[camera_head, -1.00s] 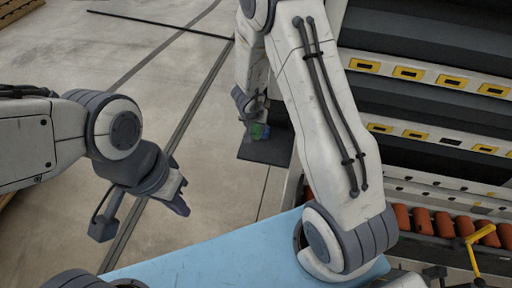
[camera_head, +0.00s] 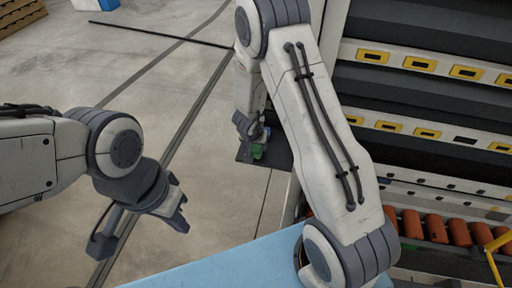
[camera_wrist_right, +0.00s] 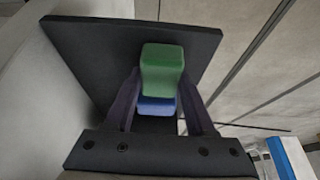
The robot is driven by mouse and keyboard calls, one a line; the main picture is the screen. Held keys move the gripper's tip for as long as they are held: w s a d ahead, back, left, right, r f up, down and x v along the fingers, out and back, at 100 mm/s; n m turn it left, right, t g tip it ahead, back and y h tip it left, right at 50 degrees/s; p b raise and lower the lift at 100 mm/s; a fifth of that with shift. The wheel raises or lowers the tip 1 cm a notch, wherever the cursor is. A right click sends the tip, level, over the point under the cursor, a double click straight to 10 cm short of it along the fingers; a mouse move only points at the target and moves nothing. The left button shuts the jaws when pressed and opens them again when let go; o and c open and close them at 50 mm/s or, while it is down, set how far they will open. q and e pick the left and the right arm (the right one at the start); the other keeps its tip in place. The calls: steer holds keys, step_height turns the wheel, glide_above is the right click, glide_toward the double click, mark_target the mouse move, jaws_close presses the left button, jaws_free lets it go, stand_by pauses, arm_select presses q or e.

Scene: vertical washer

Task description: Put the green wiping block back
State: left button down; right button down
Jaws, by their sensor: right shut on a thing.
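The green wiping block (camera_wrist_right: 162,70) is between the two dark fingers of my right gripper (camera_wrist_right: 163,96) in the right wrist view, and the gripper is shut on it. A blue part (camera_wrist_right: 157,106) shows just below the green, closer to the palm. In the head view, the block (camera_head: 257,152) is a small green patch at my right gripper (camera_head: 254,138), over a dark flat plate (camera_head: 245,157). The plate (camera_wrist_right: 85,45) lies behind the block in the wrist view; I cannot tell whether they touch. My left gripper (camera_head: 178,212) hangs over the floor, away from the block; its finger gap is unclear.
A tall rack with dark shelves and yellow-marked rails (camera_head: 420,132) stands at the right. Orange rollers (camera_head: 440,228) run below it. A light blue surface (camera_head: 235,265) is at the bottom. Open concrete floor (camera_head: 215,195) lies at the left and middle.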

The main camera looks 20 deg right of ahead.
steer(key=shift+f, duration=0.2)
steer(key=shift+c, duration=1.2)
jaws_free()
steer(key=shift+r, duration=0.1)
steer(key=shift+r, duration=0.3)
steer(key=p+v, duration=0.6)
steer(key=v, duration=0.5)
steer(key=shift+s+r, duration=0.15)
steer(key=shift+r, duration=0.15)
steer(key=shift+a, duration=0.1)
